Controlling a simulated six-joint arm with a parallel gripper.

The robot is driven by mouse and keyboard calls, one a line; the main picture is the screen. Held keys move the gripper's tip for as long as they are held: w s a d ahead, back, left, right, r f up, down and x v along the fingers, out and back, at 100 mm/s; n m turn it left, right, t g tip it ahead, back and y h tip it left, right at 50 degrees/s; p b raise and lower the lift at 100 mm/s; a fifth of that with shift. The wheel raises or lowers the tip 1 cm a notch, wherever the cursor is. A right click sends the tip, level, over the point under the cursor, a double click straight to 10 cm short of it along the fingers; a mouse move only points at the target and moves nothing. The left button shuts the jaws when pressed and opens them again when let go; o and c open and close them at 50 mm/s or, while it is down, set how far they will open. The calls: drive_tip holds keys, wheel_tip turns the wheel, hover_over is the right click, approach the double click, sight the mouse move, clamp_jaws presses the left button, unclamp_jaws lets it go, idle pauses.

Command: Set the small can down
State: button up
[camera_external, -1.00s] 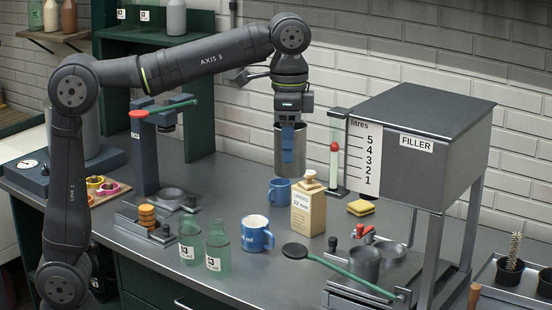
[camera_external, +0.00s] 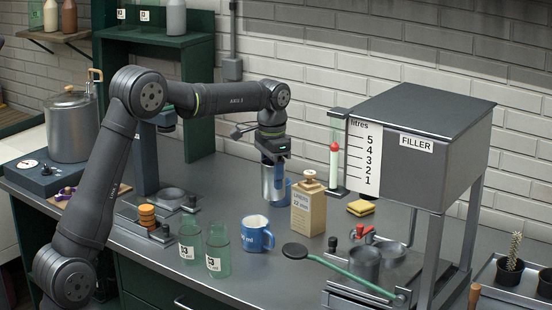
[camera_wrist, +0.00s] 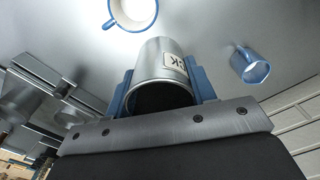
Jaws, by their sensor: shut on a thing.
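The small can (camera_external: 268,184) is a grey metal cylinder near the middle of the bench, behind the blue-and-white mug (camera_external: 256,233). My gripper (camera_external: 273,183) is shut on it from above. The can looks upright and very low over the bench. I cannot tell whether its base touches.
A second, blue mug (camera_wrist: 250,66) is close to the can. A tan bottle (camera_external: 308,208) stands right of it. Two green glass bottles (camera_external: 217,252) stand at the front left.

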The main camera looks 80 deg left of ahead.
drive_tip(key=shift+n, duration=0.5)
drive_tip(key=s+a+f, duration=0.1)
drive_tip(key=f, duration=0.3)
drive_tip(key=s+a+f, duration=0.1)
drive_tip(key=a+f, duration=0.1)
drive_tip(key=f, duration=0.2)
drive_tip(key=a+f, duration=0.2)
drive_tip(key=f, duration=0.1)
drive_tip(key=shift+s+a+f, duration=0.25)
drive_tip(key=shift+s+f, duration=0.15)
drive_tip(key=shift+f, duration=0.15)
drive_tip(key=o, duration=1)
drive_tip(key=shift+o, duration=0.5)
wheel_tip(320, 180, up, 12)
